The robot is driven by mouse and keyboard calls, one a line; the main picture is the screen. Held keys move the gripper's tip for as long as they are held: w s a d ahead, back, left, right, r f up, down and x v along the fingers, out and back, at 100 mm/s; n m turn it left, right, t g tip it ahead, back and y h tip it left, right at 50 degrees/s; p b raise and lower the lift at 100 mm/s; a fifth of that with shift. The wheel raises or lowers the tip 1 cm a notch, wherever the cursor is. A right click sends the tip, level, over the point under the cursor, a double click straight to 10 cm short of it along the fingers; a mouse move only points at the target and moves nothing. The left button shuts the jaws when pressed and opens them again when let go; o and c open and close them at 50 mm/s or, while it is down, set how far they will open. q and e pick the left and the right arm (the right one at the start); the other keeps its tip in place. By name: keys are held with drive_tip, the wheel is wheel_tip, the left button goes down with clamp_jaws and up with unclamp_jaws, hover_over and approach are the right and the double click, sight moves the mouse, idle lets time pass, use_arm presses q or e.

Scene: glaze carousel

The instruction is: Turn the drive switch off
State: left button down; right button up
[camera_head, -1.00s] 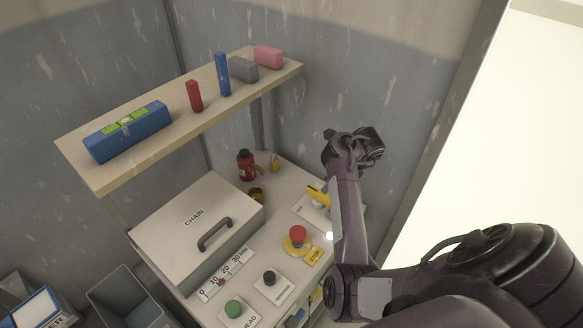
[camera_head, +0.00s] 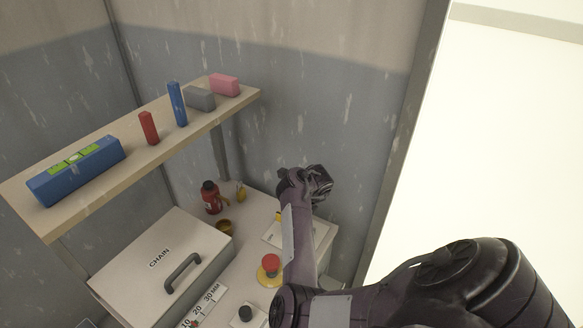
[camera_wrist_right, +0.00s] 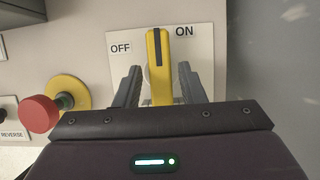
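The drive switch is a yellow lever (camera_wrist_right: 160,62) on a white plate (camera_wrist_right: 204,42) marked OFF on the left and ON on the right. In the right wrist view the lever points up, close to the ON label. My right gripper (camera_wrist_right: 159,75) is open, with one dark finger on each side of the lever and gaps between. In the head view my right arm covers most of the switch; part of its plate (camera_head: 279,238) and a bit of yellow show. My left gripper is not in view.
A red emergency button (camera_wrist_right: 38,113) on a yellow base stands left of the switch. A hinged CHAIN cover (camera_head: 150,262), a red bottle (camera_head: 211,198) and a small brass cup (camera_head: 224,227) are nearby. A shelf (camera_head: 110,178) with several blocks hangs above.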

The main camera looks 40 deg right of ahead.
clamp_jaws()
